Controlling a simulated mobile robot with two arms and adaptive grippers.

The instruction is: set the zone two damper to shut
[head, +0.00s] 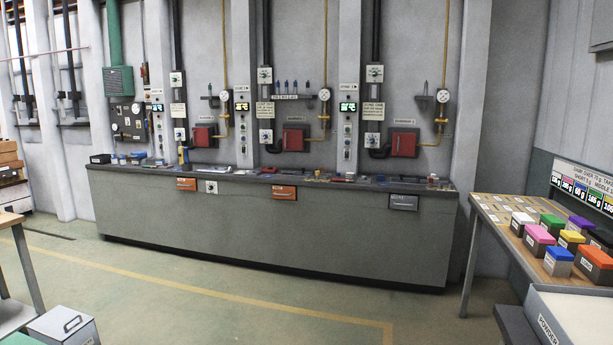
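Three wall stations stand behind the long grey counter, each with white dial plates; I cannot read their labels well enough to tell which is the zone two damper. The middle station has an upper dial (265,75) and a lower dial (266,137). The left station has an upper dial (176,78) and a lower dial (180,134). The right station has an upper dial (375,73) and a lower dial (373,140). The dial settings are too small to read. Neither of my grippers is in view.
The grey counter (270,220) runs below the stations, with small items on top. Red boxes (295,139) and gauges (324,94) are on the wall. A table (500,232) with coloured boxes stands right. The floor (220,300) before the counter is clear.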

